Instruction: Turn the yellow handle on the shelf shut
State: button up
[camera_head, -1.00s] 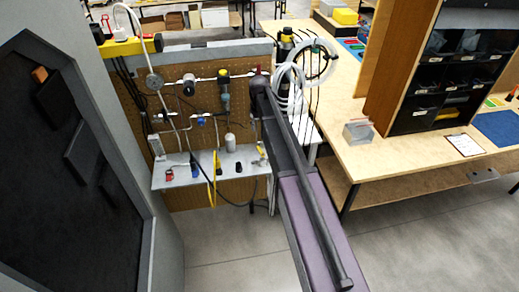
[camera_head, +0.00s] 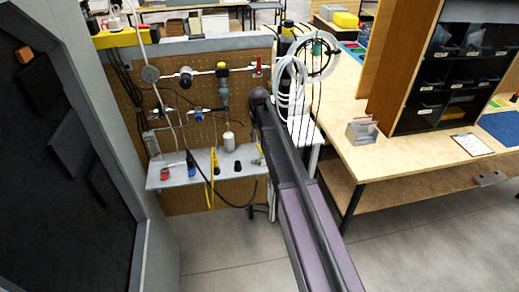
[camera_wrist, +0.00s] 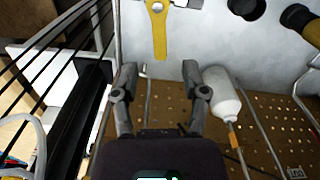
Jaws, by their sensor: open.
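The yellow handle (camera_wrist: 160,32) is a flat lever with a ring-shaped end, at the top centre of the wrist view. It lies by the light grey shelf surface (camera_wrist: 205,42). In the head view the shelf (camera_head: 172,180) stands against a pegboard, and the handle is too small there to read its angle. My gripper (camera_wrist: 157,72) is open and empty. Its two fingers are spread apart, with the handle beyond the tips and roughly in line with the gap. Contact with the handle is not visible. In the head view my arm hides the gripper.
A white bottle (camera_wrist: 222,95) is close to the right finger in the wrist view. Black round knobs (camera_wrist: 250,9) are at the upper right. Thin rods and cables run on both sides. A wooden table (camera_head: 400,165) stands to the right, a dark-panelled cabinet (camera_head: 145,215) to the left.

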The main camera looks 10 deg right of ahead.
aim_at(259, 147)
jog(key=shift+f+b, duration=1.85)
jog(key=shift+f, duration=0.3)
grip_shut()
